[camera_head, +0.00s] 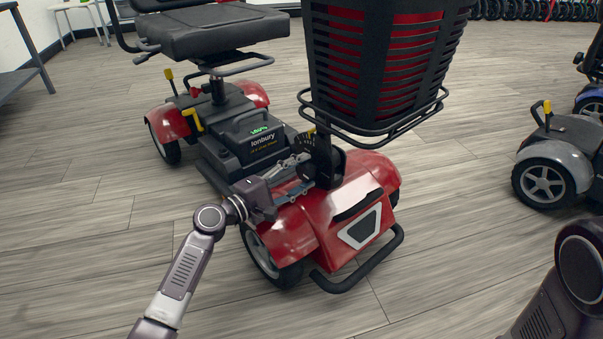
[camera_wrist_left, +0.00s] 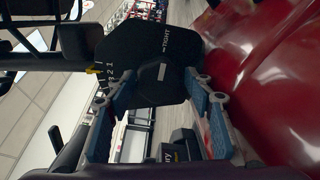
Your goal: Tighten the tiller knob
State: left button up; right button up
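The tiller knob (camera_wrist_left: 152,88) is a dark, many-sided knob with a pale bar on its face. It sits before a black plate (camera_wrist_left: 118,47) marked "TIGHT" and with numbers. My left gripper (camera_wrist_left: 160,75) has one blue-padded finger on each side of the knob, fingers spread; whether the pads touch it is not clear. In the head view my left gripper (camera_head: 307,170) reaches in over the red front of the scooter (camera_head: 325,215), at the black tiller joint (camera_head: 330,165). There the knob is mostly hidden. My right gripper is out of view; only part of that arm shows.
A black basket with red inside (camera_head: 385,60) overhangs the tiller. The scooter's seat (camera_head: 210,30) and battery box (camera_head: 255,140) are behind. A grey scooter (camera_head: 550,165) stands at right, and a table (camera_head: 20,75) at far left. The wood floor between is clear.

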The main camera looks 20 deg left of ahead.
pick_arm(q)
jog(key=shift+o, duration=0.6)
jog(key=shift+s, duration=0.1)
jog(key=v, duration=1.2)
